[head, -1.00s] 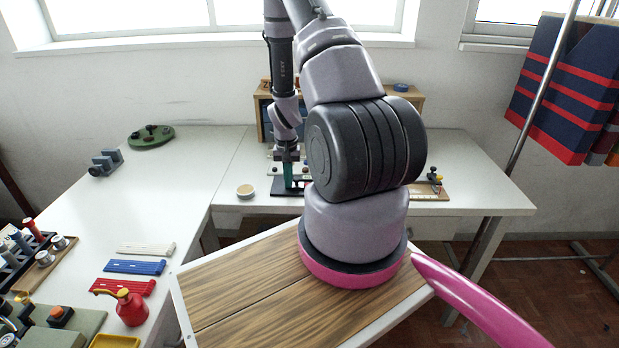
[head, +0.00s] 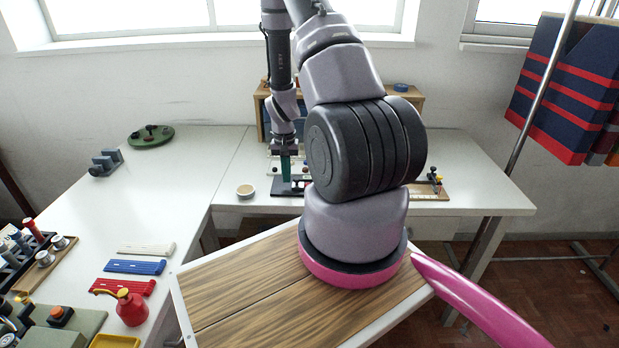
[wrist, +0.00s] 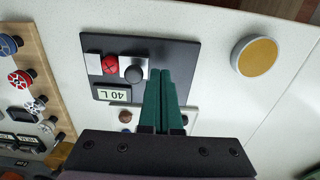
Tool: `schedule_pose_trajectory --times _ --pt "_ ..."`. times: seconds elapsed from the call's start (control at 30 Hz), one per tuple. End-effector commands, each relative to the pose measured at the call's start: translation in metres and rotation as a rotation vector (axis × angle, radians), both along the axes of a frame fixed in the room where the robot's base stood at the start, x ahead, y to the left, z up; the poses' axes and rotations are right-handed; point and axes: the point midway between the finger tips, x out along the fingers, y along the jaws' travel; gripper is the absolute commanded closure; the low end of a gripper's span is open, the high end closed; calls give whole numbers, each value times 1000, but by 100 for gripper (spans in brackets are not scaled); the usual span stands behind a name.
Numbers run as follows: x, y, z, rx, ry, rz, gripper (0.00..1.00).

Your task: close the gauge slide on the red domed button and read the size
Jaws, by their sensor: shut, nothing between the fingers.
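The gauge is a black plate (wrist: 180,55) on the white table; it also shows in the head view (head: 283,188). The red domed button (wrist: 109,65) sits between a pale block (wrist: 93,65) and the silver slide (wrist: 146,66), apparently touching both. The slide carries a dark round knob (wrist: 135,73). A small white readout (wrist: 115,95) appears upside down and seems to read 40 L. My gripper (wrist: 162,73), with green fingers, is shut and empty, over the plate just right of the knob. It also shows in the head view (head: 286,178).
A round dish with a tan inside (wrist: 257,56) stands right of the gauge in the wrist view. A wooden rack with several buttons (wrist: 38,75) lies at the left. The white table between gauge and dish is clear.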

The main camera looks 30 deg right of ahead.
Motion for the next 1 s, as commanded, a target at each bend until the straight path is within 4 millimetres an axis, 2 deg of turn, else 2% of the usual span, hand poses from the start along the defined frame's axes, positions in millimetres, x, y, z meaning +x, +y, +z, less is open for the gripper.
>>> schedule_pose_trajectory --times 0.6,1.0 --pt "1 0 47 -1 -2 1 100" --pt "0 0 49 0 0 -1 100"
